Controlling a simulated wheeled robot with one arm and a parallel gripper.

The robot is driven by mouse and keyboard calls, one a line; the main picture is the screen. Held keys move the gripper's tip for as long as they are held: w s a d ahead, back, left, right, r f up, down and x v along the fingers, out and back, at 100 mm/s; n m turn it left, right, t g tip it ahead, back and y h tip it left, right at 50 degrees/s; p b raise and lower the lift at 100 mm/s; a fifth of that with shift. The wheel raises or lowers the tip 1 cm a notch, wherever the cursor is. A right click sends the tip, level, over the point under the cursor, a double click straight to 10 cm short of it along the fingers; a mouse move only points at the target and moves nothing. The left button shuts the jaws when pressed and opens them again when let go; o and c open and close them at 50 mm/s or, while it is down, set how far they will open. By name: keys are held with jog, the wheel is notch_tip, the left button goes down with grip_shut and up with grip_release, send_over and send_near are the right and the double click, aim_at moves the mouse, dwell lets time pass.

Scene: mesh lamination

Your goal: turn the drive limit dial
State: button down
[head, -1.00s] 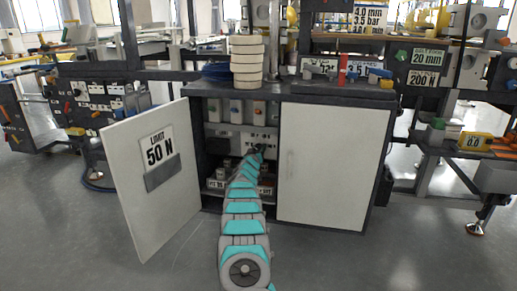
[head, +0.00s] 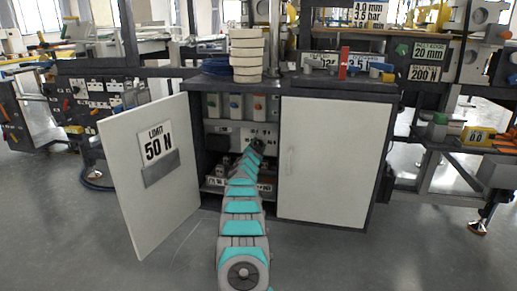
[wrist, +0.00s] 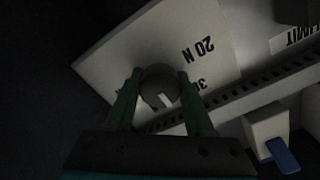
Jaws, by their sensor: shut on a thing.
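The drive limit dial (wrist: 160,84) is a round grey knob with a white mark on its edge, on a pale plate (wrist: 110,58) in the wrist view. The plate reads "20 N" and a partly hidden "30". My gripper (wrist: 160,76) has its two green fingers on opposite sides of the dial and is shut on it. In the head view my gripper (head: 258,144) is inside the open cabinet, against the panel (head: 225,132); the dial is hidden there. The open door (head: 175,205) carries a label (head: 157,143) reading "LIMIT 50 N".
The open left door stands to the left of my arm, and the closed right door (head: 335,160) is on its right. Several coloured switch units (head: 236,106) sit above the panel. A slotted rail (wrist: 235,104) and a white block with a blue tab (wrist: 281,155) lie near my fingers.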

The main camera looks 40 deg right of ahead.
jog(key=m+b, duration=0.1)
jog(key=m, duration=0.1)
jog(key=m+b, duration=0.1)
jog(key=m, duration=0.1)
jog(key=shift+f+m, duration=0.2)
jog(key=shift+m, duration=0.1)
jog(key=m+b, duration=0.2)
jog(key=m, duration=0.2)
jog(key=shift+m, duration=0.3)
jog(key=m+b, duration=0.2)
jog(key=m, duration=0.2)
jog(key=shift+m, duration=0.3)
jog(key=shift+r+m+b, duration=0.1)
jog(key=shift+m+b, duration=0.65)
jog(key=shift+m, duration=1.45)
jog(key=shift+c, duration=1.3)
grip_release()
jog(key=shift+a+r, duration=0.1)
